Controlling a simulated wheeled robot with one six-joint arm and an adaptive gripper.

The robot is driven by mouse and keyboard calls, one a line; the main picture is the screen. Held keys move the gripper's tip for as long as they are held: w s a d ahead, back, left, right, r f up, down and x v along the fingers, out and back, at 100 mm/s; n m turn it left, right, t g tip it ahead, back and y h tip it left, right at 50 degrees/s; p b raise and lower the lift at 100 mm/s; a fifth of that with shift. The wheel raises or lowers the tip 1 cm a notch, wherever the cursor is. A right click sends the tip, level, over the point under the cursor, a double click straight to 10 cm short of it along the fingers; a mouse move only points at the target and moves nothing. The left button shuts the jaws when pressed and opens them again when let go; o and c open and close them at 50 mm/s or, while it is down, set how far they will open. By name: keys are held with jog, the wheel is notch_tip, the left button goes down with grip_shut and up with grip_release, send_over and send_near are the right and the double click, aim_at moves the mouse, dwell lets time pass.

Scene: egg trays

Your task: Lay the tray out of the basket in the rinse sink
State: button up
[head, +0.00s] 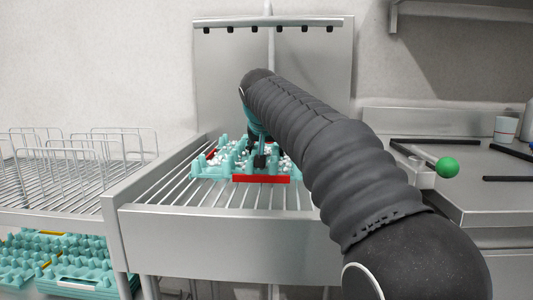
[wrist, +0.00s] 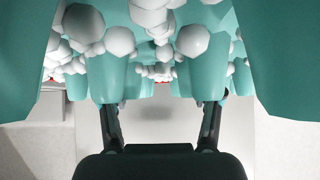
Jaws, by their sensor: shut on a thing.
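A turquoise egg tray (head: 210,172) with a red strip (head: 260,179) along its near edge is over the slatted bars of the rinse sink (head: 190,256). White foam blobs cover much of it. It looks level; I cannot tell whether it rests on the bars or hangs just above them. My gripper (head: 260,160) reaches down to the tray's middle and is shut on it. In the wrist view the tray (wrist: 280,60) fills the upper part, and the fingers of my gripper (wrist: 160,112) stand against its cups. My fingertips are partly hidden by the tray.
A spray bar (head: 268,22) hangs above the sink. Wire racks (head: 85,145) stand on the left drainboard, with more turquoise trays (head: 85,278) below. On the right counter are a green ball (head: 447,167), dark rods (head: 435,142) and a cup (head: 505,129). My arm hides the sink's right side.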

jog(key=shift+f, duration=0.1)
jog(key=o, duration=1.5)
jog(key=shift+c, duration=0.2)
jog(key=shift+r, duration=0.25)
jog(key=p+v, duration=0.1)
jog(key=v, duration=1.1)
jog(key=shift+d+f, duration=0.1)
jog(key=shift+f, duration=0.05)
